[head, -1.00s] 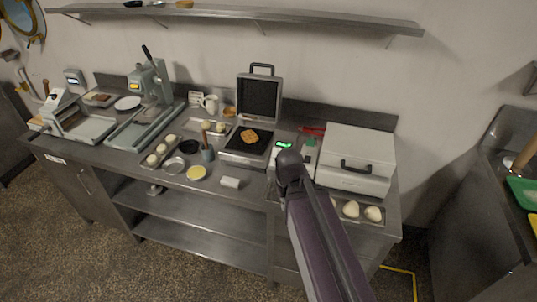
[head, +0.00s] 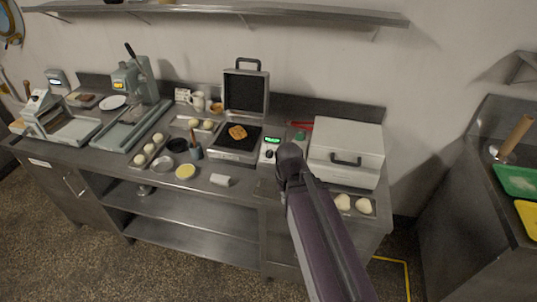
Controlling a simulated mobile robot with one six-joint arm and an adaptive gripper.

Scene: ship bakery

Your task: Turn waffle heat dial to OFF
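The waffle iron (head: 246,94) stands open on the steel counter, its lid upright. A golden waffle (head: 237,132) lies on its dark lower plate. Just right of it is a control box with a lit green display (head: 272,140) and a small dark dial (head: 268,154) below it. The dial's pointer setting is too small to read. My arm reaches up from the lower right, and its dark rounded joint (head: 290,160) appears beside the control box's right edge. My gripper is not visible, so its opening and any contact with the dial cannot be seen.
A closed white appliance (head: 345,150) with a black handle stands right of my arm. Dough balls (head: 363,205) lie in front of it. A white block (head: 220,180), a yellow disc (head: 185,172) and a utensil cup (head: 195,152) stand left on the counter (head: 240,192). A shelf (head: 240,14) runs above.

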